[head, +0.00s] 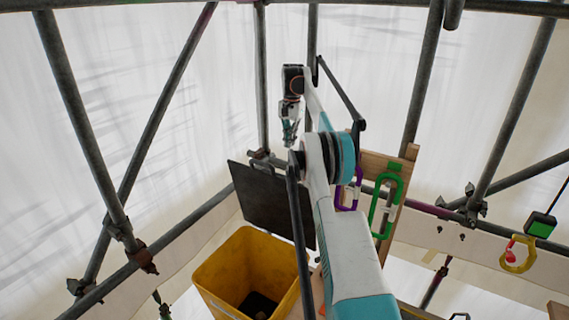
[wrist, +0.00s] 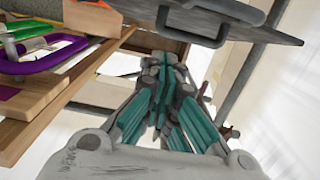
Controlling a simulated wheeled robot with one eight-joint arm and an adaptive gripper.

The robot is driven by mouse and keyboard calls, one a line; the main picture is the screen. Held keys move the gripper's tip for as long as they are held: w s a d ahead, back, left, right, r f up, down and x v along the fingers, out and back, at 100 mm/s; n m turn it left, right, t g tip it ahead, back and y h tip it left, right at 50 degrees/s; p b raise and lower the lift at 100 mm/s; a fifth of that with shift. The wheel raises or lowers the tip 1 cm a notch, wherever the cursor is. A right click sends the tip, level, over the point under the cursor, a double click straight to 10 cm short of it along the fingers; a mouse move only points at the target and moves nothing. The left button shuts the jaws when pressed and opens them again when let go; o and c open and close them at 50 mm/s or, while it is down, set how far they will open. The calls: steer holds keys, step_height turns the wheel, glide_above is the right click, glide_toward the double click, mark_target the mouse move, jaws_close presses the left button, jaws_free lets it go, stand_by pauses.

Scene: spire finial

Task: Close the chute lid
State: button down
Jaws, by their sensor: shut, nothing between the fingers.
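The chute lid (head: 262,198) is a dark grey flat panel standing raised and tilted at the back of the yellow chute (head: 212,272). The chute's mouth is uncovered. My gripper (head: 288,141) is above the lid's upper edge in the head view, apart from it as far as I can tell. In the wrist view my gripper (wrist: 168,68) has its teal fingers together with nothing between them. The lid (wrist: 262,27) crosses the top of that view with a grey handle (wrist: 196,32), beyond the fingertips. My arm hides the lid's right part in the head view.
A wooden rack (head: 398,205) right of the lid holds a green carabiner (head: 376,205) and a purple carabiner (head: 338,192). Grey scaffold poles (head: 172,100) surround the space. A yellow carabiner (head: 507,262) hangs at the far right. Open air lies left of my gripper.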

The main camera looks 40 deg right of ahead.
steer(key=a+f, duration=0.1)
steer(key=f, duration=0.2)
steer(key=a+f+p, duration=0.1)
steer(key=f, duration=0.3)
steer(key=s+a+f, duration=0.1)
steer(key=f, duration=0.2)
steer(key=shift+s+f+p, duration=0.1)
steer(key=shift+f+p, duration=0.1)
steer(key=shift+p, duration=0.15)
steer(key=shift+s+a+f, duration=0.15)
steer(key=shift+a+f, duration=0.05)
steer(key=shift+a, duration=0.3)
